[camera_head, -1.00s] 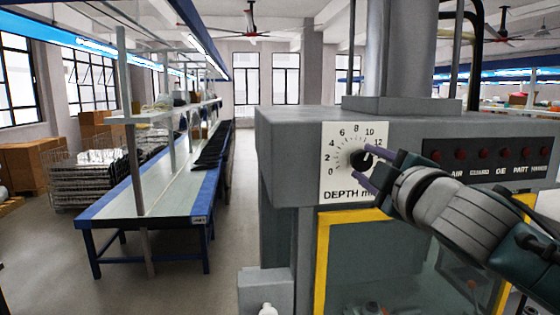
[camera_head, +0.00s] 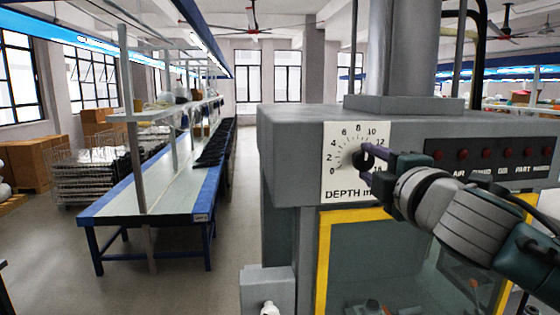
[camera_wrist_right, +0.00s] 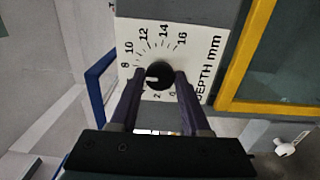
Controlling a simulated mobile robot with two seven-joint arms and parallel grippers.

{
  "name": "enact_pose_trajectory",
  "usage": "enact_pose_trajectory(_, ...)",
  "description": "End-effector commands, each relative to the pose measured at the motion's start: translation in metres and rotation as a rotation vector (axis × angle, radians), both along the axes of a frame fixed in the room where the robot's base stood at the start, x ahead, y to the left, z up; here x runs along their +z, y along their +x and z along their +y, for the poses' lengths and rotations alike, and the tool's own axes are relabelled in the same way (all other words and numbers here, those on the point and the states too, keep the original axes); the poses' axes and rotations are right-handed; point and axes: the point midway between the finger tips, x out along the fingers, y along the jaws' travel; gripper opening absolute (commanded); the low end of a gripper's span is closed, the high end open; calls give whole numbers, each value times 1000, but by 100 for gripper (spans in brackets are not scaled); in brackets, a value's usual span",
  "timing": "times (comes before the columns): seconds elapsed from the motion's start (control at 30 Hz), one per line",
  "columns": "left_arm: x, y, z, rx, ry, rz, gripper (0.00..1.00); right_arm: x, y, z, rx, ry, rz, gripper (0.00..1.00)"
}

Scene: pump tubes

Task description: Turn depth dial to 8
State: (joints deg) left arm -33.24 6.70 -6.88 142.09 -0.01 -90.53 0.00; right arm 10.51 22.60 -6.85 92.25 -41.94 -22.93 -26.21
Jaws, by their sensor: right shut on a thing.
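The depth dial is a round black knob (camera_head: 362,160) on a white plate (camera_head: 338,184) marked DEPTH mm, on the grey machine's front. In the right wrist view, the knob (camera_wrist_right: 160,76) has a white mark on its left side. The mark points a little below the printed 8, toward numbers hidden behind a finger. My right gripper (camera_head: 367,163) is at the knob, and its purple fingers (camera_wrist_right: 160,83) are shut on it from both sides. The gripper hides part of the plate's right side in the head view. My left gripper is not in view.
A panel with several red buttons (camera_head: 484,154) lies right of the plate, behind my right arm. A yellow-framed opening (camera_head: 323,260) is below. A long workbench (camera_head: 150,190) stands to the left, with clear floor between it and the machine (camera_head: 290,140).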

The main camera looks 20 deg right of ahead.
Motion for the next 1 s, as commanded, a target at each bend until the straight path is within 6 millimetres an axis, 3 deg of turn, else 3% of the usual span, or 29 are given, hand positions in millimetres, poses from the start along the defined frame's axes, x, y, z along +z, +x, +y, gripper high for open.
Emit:
enact_pose_trajectory(0.17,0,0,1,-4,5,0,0,0,0,1,1,1,0,0)
enact_pose_trajectory(0.2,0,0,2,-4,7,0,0,0,0,1,1,1,0,48)
enact_pose_trajectory(0.47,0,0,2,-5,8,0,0,0,0,0,1,2,0,77)
enact_pose_trajectory(0.77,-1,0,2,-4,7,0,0,-1,-2,1,0,1,0,77)
enact_pose_trajectory(1.0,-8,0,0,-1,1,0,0,-3,-29,7,3,0,2,77)
